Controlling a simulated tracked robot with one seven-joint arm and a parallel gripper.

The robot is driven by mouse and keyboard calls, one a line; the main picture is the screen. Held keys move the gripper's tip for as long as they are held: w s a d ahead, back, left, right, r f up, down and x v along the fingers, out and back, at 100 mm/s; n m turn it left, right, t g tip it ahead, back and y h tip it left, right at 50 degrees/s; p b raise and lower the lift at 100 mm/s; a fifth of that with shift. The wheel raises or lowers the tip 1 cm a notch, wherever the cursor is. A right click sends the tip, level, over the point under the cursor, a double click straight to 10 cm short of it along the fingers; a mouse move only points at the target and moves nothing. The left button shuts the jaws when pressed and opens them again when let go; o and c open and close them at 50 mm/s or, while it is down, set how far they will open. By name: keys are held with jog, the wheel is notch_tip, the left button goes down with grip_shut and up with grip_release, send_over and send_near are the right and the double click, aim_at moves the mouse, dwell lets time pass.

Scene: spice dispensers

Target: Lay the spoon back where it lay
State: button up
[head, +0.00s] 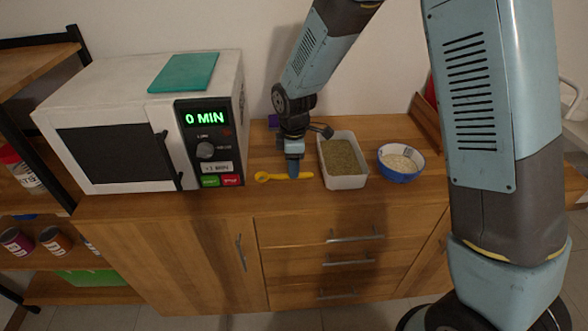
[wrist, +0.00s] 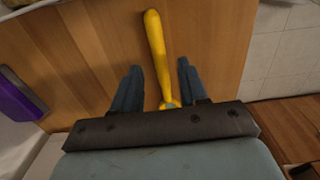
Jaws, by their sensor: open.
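The yellow spoon (head: 264,177) lies on the wooden counter between the microwave and the white tub, close to the counter's front edge. Its rounded end points left and its handle runs right. My gripper (head: 294,172) is low over the handle, and hides a part of it. In the wrist view the spoon (wrist: 157,45) runs lengthwise between the two spread fingers of my gripper (wrist: 158,82), with a gap on each side. The gripper's body hides the near end of the spoon there.
The microwave (head: 120,125) reads 0 MIN and stands left, with a teal board (head: 184,72) on top. A white tub of greenish grains (head: 343,158) stands close right, then a blue bowl of pale grains (head: 400,162). A purple thing (wrist: 18,100) is behind my gripper.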

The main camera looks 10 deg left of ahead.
notch_tip(320, 180, up, 10)
jog(key=s+d+r+m+t, duration=0.1)
jog(key=s+d+r+m, duration=0.1)
jog(key=d+r+m, duration=0.45)
jog(key=s+d+r+m+t, duration=0.25)
jog(key=d+r, duration=0.55)
jog(key=d, duration=0.4)
jog(key=s+d+r+m+t, duration=0.1)
jog(key=s+d+r+m, duration=0.1)
jog(key=s+d+m, duration=0.4)
jog(key=s+d+r+m+t, duration=0.1)
jog(key=s+d+r+m, duration=0.2)
jog(key=s+d+m, duration=0.2)
jog(key=shift+s+d+m, duration=0.4)
jog(key=shift+s+d, duration=1.2)
jog(key=shift+d, duration=0.6)
jog(key=shift+r, duration=0.1)
